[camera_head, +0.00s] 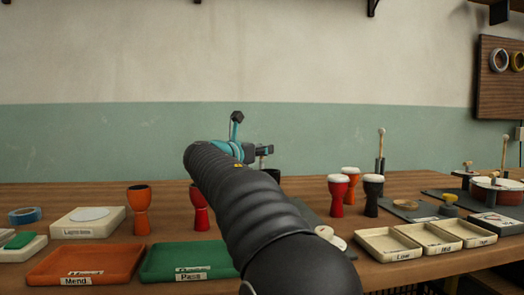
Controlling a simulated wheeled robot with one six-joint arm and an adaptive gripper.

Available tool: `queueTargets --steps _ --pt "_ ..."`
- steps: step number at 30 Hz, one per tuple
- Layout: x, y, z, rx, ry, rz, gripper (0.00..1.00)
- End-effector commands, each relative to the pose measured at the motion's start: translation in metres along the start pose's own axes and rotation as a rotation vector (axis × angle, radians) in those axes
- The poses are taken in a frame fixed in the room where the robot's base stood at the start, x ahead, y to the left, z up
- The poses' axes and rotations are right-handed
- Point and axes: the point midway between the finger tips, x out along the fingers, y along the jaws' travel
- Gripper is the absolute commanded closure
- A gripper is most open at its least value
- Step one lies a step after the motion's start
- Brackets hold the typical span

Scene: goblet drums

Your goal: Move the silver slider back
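I cannot make out a silver slider in the head view; my dark, ribbed arm covers the middle of the table and may hide it. My gripper (264,151) is only partly seen past the end of my arm, above the far middle of the table. Its fingertips are too small and too covered to tell whether they are apart or hold anything. A dark round thing shows just below it, partly hidden.
Orange (77,264) and green (187,260) trays lie at front left. Goblet drums stand either side of my arm, including an orange one (139,209) and a black one (373,195). Cream trays labelled Low (388,245), Mid and High lie at right, with upright rods behind.

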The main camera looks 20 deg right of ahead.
Motion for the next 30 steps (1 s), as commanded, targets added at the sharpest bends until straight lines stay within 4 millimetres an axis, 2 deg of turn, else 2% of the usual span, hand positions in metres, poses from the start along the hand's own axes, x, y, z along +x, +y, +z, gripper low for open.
queueTargets --steps 7,18,28,29,30 --pt "0.004 0.004 0.003 -0.001 0.000 -0.001 1.00" --pt "0.033 0.033 0.004 0.000 -0.001 -0.001 1.00" --pt "0.035 0.036 0.002 0.001 -0.004 0.004 1.00" --pt "0.035 0.036 0.002 0.001 -0.004 0.004 0.70" --pt "0.035 0.036 0.002 0.001 -0.004 0.005 0.60"
